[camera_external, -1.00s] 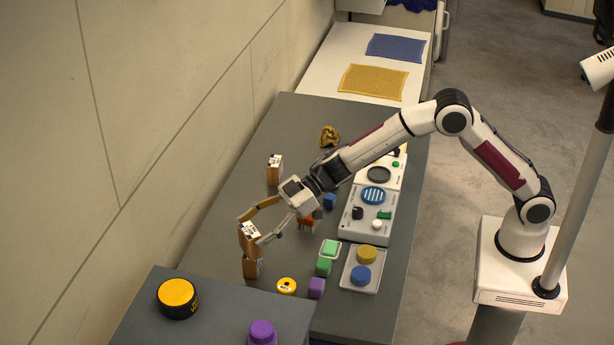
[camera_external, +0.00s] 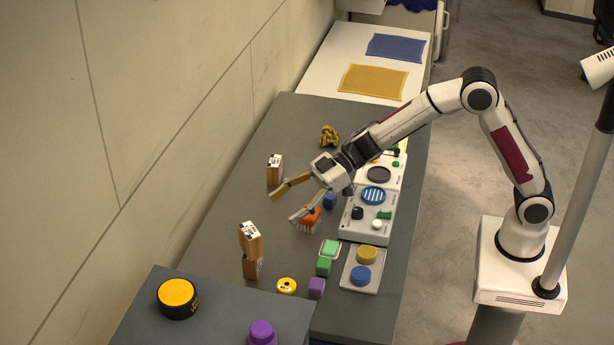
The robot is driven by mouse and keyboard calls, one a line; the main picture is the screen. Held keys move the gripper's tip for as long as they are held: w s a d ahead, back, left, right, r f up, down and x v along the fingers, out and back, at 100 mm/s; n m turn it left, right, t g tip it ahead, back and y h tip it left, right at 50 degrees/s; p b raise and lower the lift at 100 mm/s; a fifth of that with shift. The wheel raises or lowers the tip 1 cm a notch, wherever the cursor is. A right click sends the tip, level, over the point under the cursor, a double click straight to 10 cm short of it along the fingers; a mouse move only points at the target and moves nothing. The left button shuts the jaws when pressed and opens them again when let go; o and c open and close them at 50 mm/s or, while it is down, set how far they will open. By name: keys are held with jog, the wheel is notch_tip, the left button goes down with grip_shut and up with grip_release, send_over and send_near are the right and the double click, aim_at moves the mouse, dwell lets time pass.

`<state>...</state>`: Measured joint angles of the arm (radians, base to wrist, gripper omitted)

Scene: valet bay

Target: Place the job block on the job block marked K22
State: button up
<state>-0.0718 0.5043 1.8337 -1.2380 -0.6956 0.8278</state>
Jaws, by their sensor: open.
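One job block (camera_external: 250,241), orange-brown with a white printed label on top, stands on another job block (camera_external: 252,267) at the left edge of the table. The upper block sits slightly turned and offset on the lower one. The labels are too small to read. A third job block (camera_external: 274,170) stands alone farther back. My gripper (camera_external: 283,204) is open and empty, above the table between the stack and the lone block, apart from both.
A grey-white panel (camera_external: 351,226) with round parts is to the right. Green and purple blocks and a yellow ring (camera_external: 287,286) are near the front.

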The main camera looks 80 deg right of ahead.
jog(key=shift+s+d+r, duration=0.1)
jog(key=shift+d, duration=0.05)
dwell(0.8)
jog(key=s+d+r+m+t+h, duration=0.35)
jog(key=d+r+h, duration=0.25)
jog(key=d+r, duration=0.45)
jog(key=s+d+r+m+g+h, duration=0.1)
jog(key=s+d+m+g+h, duration=0.2)
jog(key=s+d, duration=0.7)
jog(key=s+f+m+g, duration=0.1)
jog(key=s+f, duration=0.3)
jog(key=s, duration=1.1)
jog(key=s+f+m+g, duration=0.1)
jog(key=s+f+g, duration=0.2)
jog(key=s, duration=1.2)
jog(key=shift+s+f+h, duration=0.25)
jog(key=shift+f+h, duration=0.05)
jog(key=shift+f, duration=0.15)
